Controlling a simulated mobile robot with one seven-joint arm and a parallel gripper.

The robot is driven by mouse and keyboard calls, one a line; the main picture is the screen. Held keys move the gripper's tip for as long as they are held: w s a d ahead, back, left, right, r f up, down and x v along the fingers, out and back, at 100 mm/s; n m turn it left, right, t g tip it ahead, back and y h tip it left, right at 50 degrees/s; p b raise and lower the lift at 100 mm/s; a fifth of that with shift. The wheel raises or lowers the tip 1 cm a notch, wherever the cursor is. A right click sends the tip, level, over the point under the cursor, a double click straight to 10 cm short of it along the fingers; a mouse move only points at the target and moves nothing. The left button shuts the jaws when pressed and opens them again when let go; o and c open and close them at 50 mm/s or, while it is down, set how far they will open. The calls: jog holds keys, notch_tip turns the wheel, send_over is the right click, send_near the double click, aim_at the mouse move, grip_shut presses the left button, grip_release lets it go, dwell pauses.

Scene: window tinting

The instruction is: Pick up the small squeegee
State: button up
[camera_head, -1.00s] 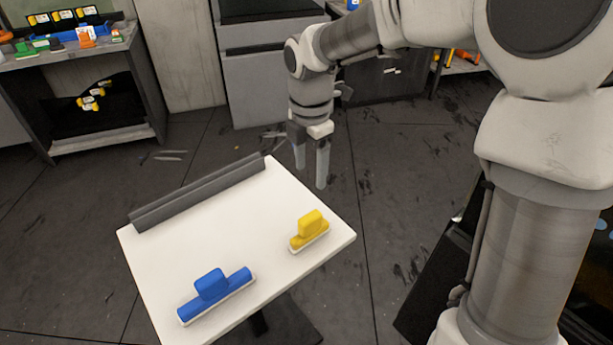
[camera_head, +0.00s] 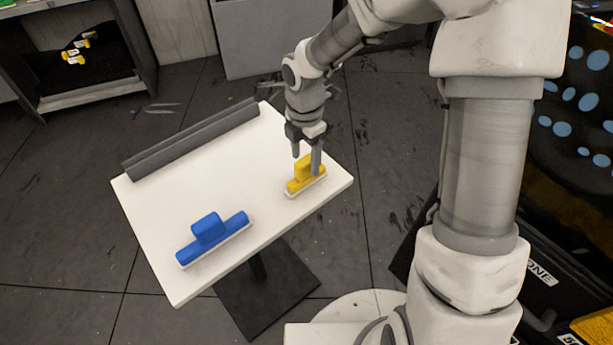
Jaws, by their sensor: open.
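The small squeegee (camera_head: 297,186) is yellow with a pale lower edge and a raised block handle. It lies near the right corner of the white table. My gripper (camera_head: 306,164) points down at the yellow squeegee, its two fingers apart. One finger overlaps the handle in the picture and the other shows just left of and behind it. I cannot tell whether either finger touches the handle. The larger blue squeegee (camera_head: 212,238) lies near the front left part of the table.
The small white table (camera_head: 200,195) stands on a dark pedestal (camera_head: 268,290). A grey bar (camera_head: 190,140) runs along its back edge. The table's middle is bare. A shelf unit (camera_head: 100,95) stands at the back left.

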aim_at(307, 169)
notch_tip(307, 169, down, 4)
jog(key=shift+s+d+r, duration=0.1)
grip_shut()
dwell(0.4)
